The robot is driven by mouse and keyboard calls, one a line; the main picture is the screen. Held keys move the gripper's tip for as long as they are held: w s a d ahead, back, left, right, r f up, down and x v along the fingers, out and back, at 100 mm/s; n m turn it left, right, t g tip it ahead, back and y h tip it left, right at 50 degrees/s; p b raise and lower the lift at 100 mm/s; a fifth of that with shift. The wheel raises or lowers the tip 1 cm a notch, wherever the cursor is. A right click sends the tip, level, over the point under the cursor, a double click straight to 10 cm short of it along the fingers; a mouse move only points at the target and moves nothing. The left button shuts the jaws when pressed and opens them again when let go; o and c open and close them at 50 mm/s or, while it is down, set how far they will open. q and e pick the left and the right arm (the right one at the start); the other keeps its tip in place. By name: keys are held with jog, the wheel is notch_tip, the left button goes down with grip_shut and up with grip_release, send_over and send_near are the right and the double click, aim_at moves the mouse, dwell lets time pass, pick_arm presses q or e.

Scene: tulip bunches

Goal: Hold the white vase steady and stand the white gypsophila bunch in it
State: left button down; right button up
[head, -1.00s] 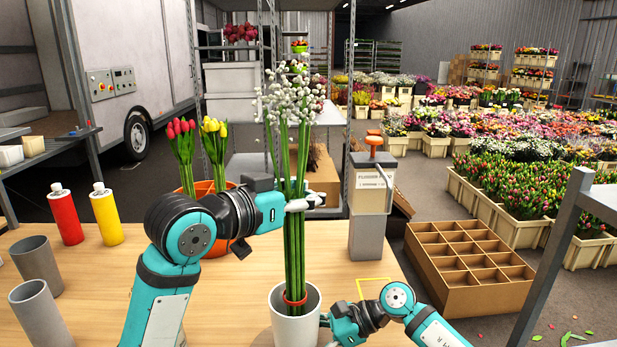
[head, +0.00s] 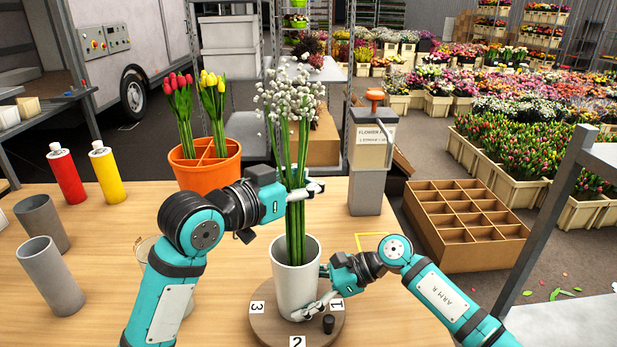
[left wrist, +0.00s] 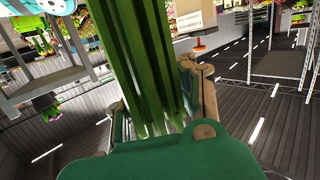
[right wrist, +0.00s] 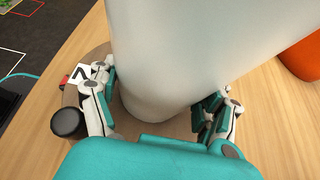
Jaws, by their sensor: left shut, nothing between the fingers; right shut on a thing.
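The white vase (head: 296,280) stands upright on a round wooden turntable (head: 265,327). My right gripper (head: 322,293) is shut on its lower part; the right wrist view shows a finger on each side of the vase (right wrist: 165,60). The white gypsophila bunch (head: 290,95) stands nearly upright, its green stems going down into the vase mouth; the lower ends are hidden inside. My left gripper (head: 306,190) is shut at the stems above the rim. In the left wrist view the stems (left wrist: 125,70) pass close by its fingers; contact is unclear.
An orange divided bucket (head: 208,170) with red and yellow tulips stands behind my left arm. Two grey cups (head: 50,270) and red and yellow bottles (head: 105,175) are at left. A grey flower-food dispenser (head: 368,165) stands behind right. The turntable carries number tags and a black knob (head: 328,323).

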pick_arm(q)
jog(key=shift+f, duration=0.2)
jog(key=shift+f, duration=0.35)
jog(key=c, duration=2)
grip_release()
jog(key=o, duration=1)
jog(key=shift+c, duration=0.2)
jog(key=shift+o, duration=0.4)
jog(key=o, duration=0.6)
jog(key=shift+c, duration=0.2)
jog(key=shift+a, duration=0.1)
jog(key=v, duration=1.2)
